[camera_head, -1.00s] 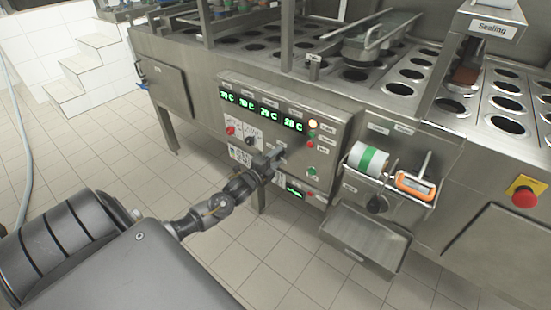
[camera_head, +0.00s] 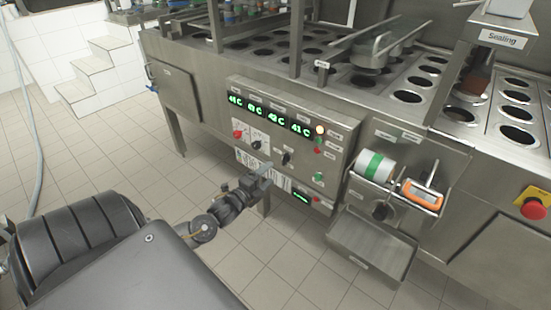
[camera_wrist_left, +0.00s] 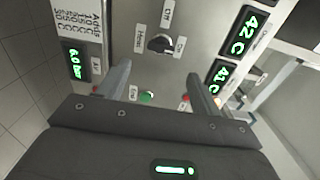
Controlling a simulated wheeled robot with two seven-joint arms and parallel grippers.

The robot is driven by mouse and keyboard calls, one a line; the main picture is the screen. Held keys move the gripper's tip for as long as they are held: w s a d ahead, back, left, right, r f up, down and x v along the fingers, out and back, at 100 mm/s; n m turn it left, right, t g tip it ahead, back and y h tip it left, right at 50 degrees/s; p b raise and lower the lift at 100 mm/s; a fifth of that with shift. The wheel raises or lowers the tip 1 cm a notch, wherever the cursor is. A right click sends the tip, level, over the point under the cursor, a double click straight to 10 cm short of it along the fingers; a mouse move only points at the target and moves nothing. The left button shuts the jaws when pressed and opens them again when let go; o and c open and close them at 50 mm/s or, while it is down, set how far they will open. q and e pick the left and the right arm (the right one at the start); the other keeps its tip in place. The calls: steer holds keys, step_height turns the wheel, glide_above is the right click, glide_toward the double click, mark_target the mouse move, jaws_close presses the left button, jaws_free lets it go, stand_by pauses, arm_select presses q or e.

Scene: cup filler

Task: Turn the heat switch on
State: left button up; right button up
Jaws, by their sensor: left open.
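My left gripper (camera_head: 268,172) is open and empty in front of the panel, just below and left of the knob in the head view. In the left wrist view the knob lies beyond and between the fingertips (camera_wrist_left: 157,80), apart from them. My right gripper is not in view.
Other knobs (camera_head: 256,144), a green button (camera_head: 318,177) and green temperature displays (camera_head: 279,119) are on the same panel. A scanner-like orange device (camera_head: 422,194) and a roll (camera_head: 373,166) sit to the right, above a steel chute. A red emergency button (camera_head: 533,208) is at far right.

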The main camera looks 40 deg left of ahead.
arm_select(q)
steer(key=shift+s, duration=1.15)
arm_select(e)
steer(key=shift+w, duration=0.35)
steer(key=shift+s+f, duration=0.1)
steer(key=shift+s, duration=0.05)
